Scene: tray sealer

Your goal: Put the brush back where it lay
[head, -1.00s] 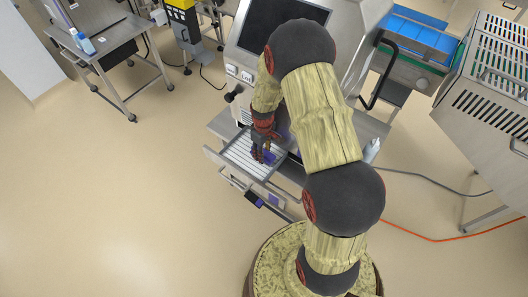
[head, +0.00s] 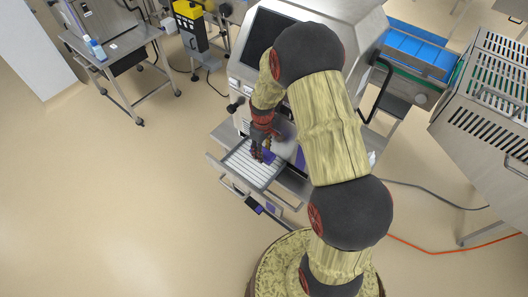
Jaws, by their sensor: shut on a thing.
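My gripper (head: 262,150) points down over the open drawer (head: 238,176) at the front of the tray sealer (head: 345,20). It is shut on the brush, of which only a small purple-blue patch (head: 269,156) shows beside the fingers. The fingers and my arm hide the rest of the brush. I cannot tell whether the brush touches the drawer's pale slatted bottom. The left part of the drawer is bare.
A lower drawer with a dark blue thing (head: 254,206) in it sticks out below. My arm covers the sealer's right front. A steel bench (head: 128,45) with a bottle stands at the left, and a slotted steel machine (head: 480,130) at the right. The left floor is clear.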

